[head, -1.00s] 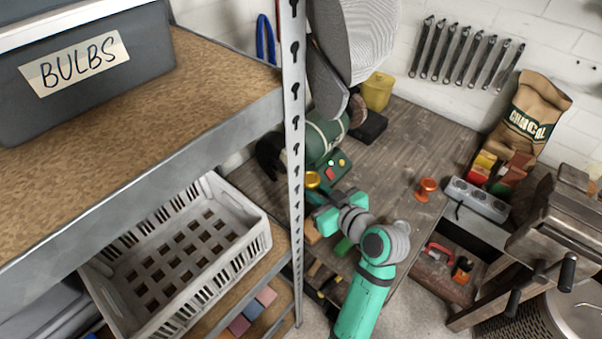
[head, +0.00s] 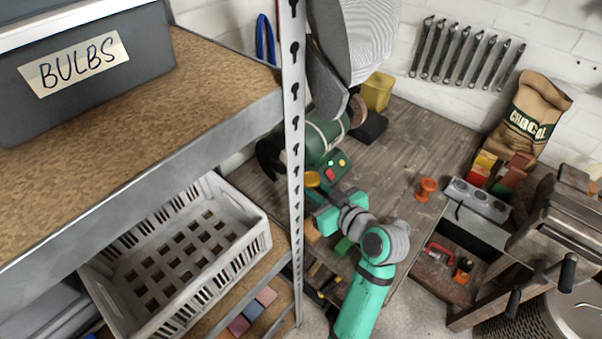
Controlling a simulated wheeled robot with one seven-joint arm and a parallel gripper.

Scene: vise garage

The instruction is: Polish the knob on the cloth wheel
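A green bench grinder (head: 322,140) stands on the wooden bench, partly hidden by the shelf post. A brown wheel (head: 358,110), perhaps the cloth wheel, shows at its far right end; a dark curved guard (head: 268,155) is at its left end. My gripper (head: 316,196) is low in front of the grinder, its fingers partly behind the post. A gold-orange round piece (head: 312,179), perhaps the knob, shows at the fingertips; I cannot tell whether the fingers hold it. A separate orange spool-shaped knob (head: 427,189) stands upright on the bench, right of my arm and apart from it.
The perforated shelf post (head: 294,160) is close to my gripper. A grey crate (head: 180,260) sits on the lower shelf. A yellow bin (head: 378,91) is behind the grinder. A power strip (head: 477,200) and a vise (head: 560,225) are at the right. The middle bench is clear.

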